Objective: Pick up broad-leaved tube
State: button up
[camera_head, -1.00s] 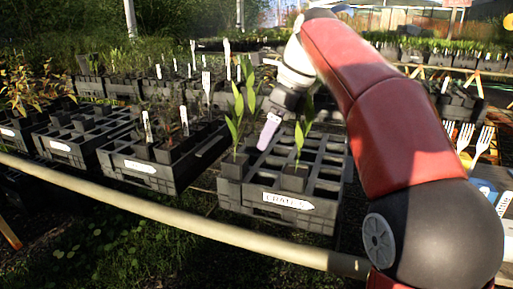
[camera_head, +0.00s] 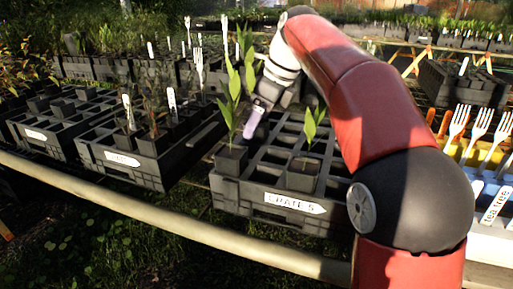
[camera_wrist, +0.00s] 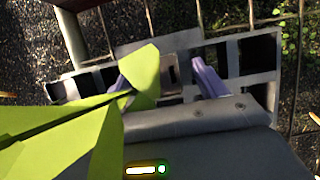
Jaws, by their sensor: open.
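Two broad-leaved tubes stand in the black crate labelled "CRATE 5" (camera_head: 255,212). The tall one (camera_head: 231,157) is in the left front part, its bright green leaves rising high. The shorter one (camera_head: 302,175) is at the front middle. My gripper (camera_head: 253,123) is open, its purple fingers pointing down just right of the tall plant's stem, above the crate. In the wrist view the two purple fingers (camera_wrist: 164,82) stand apart. A large green leaf (camera_wrist: 80,125) crosses the left side close to the camera and partly covers the left finger. I see no tube between the fingers.
A crate (camera_head: 150,170) with darker seedlings stands to the left, with another beyond it (camera_head: 45,140). A rail (camera_head: 130,210) runs along the front. White forks and labels (camera_head: 490,125) stand at the right. Most cells in the near crate are empty.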

jog(key=shift+a+f, duration=0.3)
jog(key=shift+f, duration=0.3)
jog(key=shift+c, duration=0.3)
jog(key=c, duration=1.4)
jog(key=shift+r, duration=0.1)
